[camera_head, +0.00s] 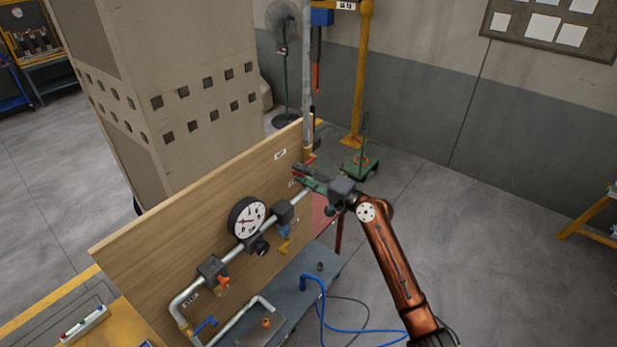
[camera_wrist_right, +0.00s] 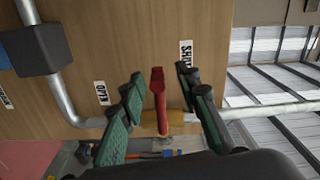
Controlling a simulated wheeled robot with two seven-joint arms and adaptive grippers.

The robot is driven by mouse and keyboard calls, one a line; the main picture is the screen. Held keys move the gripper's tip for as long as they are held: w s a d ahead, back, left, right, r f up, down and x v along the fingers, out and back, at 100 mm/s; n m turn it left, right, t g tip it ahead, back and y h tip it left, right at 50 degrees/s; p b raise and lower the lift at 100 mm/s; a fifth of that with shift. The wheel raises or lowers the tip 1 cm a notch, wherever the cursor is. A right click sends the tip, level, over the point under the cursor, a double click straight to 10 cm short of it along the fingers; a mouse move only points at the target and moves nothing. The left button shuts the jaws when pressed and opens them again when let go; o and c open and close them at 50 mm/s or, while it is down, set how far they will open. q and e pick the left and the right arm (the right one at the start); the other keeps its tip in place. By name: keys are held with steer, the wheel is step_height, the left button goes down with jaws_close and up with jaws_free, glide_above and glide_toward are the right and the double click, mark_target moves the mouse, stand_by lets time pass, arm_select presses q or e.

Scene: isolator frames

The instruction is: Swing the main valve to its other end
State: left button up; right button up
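The main valve appears to be the one with the red lever (camera_wrist_right: 158,100), on a brass-coloured body (camera_wrist_right: 180,117) in the pipe. A label that seems to read SHUT (camera_wrist_right: 186,53) is right of the lever in the wrist view, and one like OPEN (camera_wrist_right: 101,93) is left. My right gripper (camera_head: 303,178) reaches the upper right end of the wooden board in the head view. Its green-padded fingers are spread on either side of the lever, with gaps visible on both sides. In the head view the gripper partly hides the valve. My left gripper is not in view.
A grey bench (camera_head: 290,290) with a blue hose (camera_head: 325,325) lies below. The floor to the right is mostly clear.

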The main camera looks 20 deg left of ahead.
steer(key=v, duration=1.2)
